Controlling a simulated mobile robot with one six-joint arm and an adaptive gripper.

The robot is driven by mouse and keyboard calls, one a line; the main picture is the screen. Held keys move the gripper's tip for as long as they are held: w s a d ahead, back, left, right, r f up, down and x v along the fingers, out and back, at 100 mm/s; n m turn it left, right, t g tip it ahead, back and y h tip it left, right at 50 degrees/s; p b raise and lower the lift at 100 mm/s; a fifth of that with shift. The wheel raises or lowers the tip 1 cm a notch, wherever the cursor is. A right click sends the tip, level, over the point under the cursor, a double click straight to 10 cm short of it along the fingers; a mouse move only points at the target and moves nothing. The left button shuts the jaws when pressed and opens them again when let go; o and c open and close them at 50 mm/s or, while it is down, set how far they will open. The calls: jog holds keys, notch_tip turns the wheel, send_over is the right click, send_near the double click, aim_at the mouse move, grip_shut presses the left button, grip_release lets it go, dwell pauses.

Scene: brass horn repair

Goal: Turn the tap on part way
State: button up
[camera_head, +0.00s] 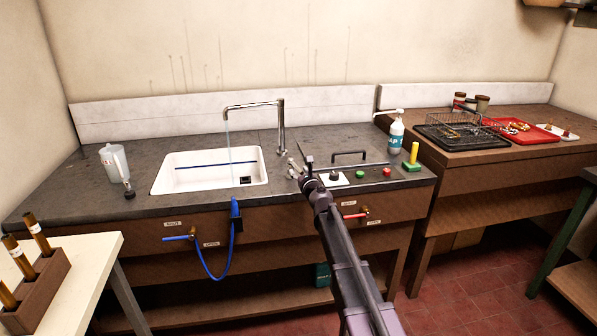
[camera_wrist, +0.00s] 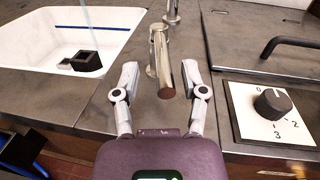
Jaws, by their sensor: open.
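The chrome tap's tall bent spout (camera_head: 281,125) stands behind the white sink (camera_head: 258,180). A thin stream of water (camera_head: 229,140) falls from its end into the sink, and it also shows in the wrist view (camera_wrist: 87,14). A chrome lever (camera_wrist: 160,62) stands on the counter right of the sink, in front of the spout's foot (camera_wrist: 172,12). My gripper (camera_wrist: 160,78) is open, with one finger on each side of the lever's end. Both fingers look apart from it. In the head view my gripper (camera_head: 301,164) hides most of the lever.
A white dial plate with a black knob (camera_wrist: 273,103) lies right of my gripper. A black bar handle (camera_wrist: 290,42) is beyond it. Green and red buttons (camera_head: 360,174), a soap bottle (camera_head: 396,133) and a jug (camera_head: 114,160) stand on the counter. A blue hose (camera_head: 233,225) hangs in front.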

jog(key=v, duration=1)
jog(key=shift+s, duration=0.2)
jog(key=shift+d, duration=0.1)
